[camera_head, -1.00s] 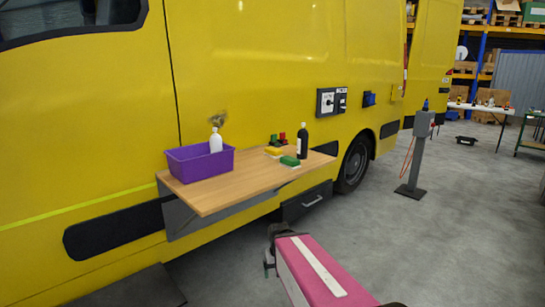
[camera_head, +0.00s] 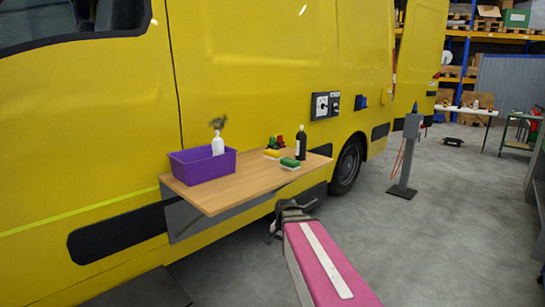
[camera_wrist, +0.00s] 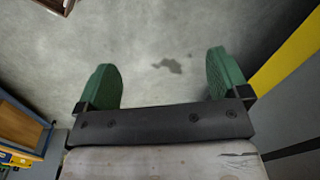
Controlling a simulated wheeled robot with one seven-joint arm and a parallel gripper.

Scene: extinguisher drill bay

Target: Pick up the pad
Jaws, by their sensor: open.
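Two sponge-like pads lie on the wooden fold-down shelf (camera_head: 225,193) on the yellow van's side. One is yellow on top (camera_head: 272,153) and the other is green on top with a pale underside (camera_head: 290,163). My gripper (camera_head: 290,208) is in front of the shelf's front edge, lower than the pads and apart from them. In the wrist view my gripper (camera_wrist: 163,80) has its two green fingers wide apart with only grey floor between them. Neither pad shows in the wrist view.
A purple bin (camera_head: 203,166) with a white bottle (camera_head: 217,144) is on the shelf's left. A dark bottle (camera_head: 301,145) stands behind the green pad, near small red and green items (camera_head: 277,142). A grey post (camera_head: 404,160) stands right. Open floor lies between.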

